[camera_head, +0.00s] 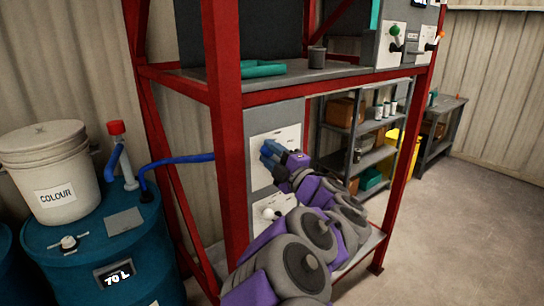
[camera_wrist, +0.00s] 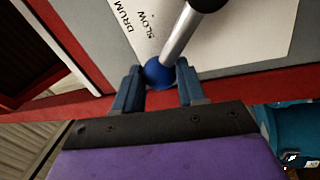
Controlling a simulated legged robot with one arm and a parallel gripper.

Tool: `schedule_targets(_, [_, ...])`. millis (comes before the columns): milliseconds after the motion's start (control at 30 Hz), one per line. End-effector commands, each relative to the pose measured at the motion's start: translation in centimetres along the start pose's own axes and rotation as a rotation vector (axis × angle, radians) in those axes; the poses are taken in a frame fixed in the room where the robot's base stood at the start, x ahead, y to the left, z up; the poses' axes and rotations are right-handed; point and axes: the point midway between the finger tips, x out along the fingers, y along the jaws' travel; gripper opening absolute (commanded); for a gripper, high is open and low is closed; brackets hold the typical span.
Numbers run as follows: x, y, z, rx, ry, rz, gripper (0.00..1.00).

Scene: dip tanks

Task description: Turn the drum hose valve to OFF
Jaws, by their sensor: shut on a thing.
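The drum hose valve shows in the wrist view as a grey metal lever (camera_wrist: 188,32) with a blue ball knob (camera_wrist: 158,73). It stands in front of a white plate (camera_wrist: 245,35) on which I can read "DRUM" and "SLOW"; no "OFF" mark is visible. My gripper (camera_wrist: 157,80) is shut on the blue knob, with one blue finger on each side of it. In the head view my gripper (camera_head: 271,152) is at the upper white plate (camera_head: 287,138) on the grey panel, and it hides the lever and knob there.
A lower white plate with a white knob (camera_head: 268,213) lies just below my gripper. Red frame posts (camera_head: 225,130) stand close on the left. A blue drum (camera_head: 60,265) carries a COLOUR bucket (camera_head: 52,170); a blue hose (camera_head: 180,160) runs toward the frame. Floor is clear at right.

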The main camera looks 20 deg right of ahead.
Motion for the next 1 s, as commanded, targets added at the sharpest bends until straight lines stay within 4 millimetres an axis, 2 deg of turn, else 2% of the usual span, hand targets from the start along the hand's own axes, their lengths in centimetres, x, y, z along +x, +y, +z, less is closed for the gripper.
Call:
schedule_targets(33, [-0.07,-0.49,0.05,-0.004,0.000,-0.010,0.00])
schedule_targets(400, [-0.09,-0.63,0.05,-0.007,0.000,-0.014,0.00])
schedule_targets(433, [-0.09,-0.64,0.05,-0.007,0.000,-0.014,0.41])
schedule_targets(700, [-0.06,-0.42,0.00,-0.006,0.001,-0.009,0.64])
schedule_targets(1000, [-0.36,-0.26,-0.02,-0.006,0.001,-0.006,0.64])
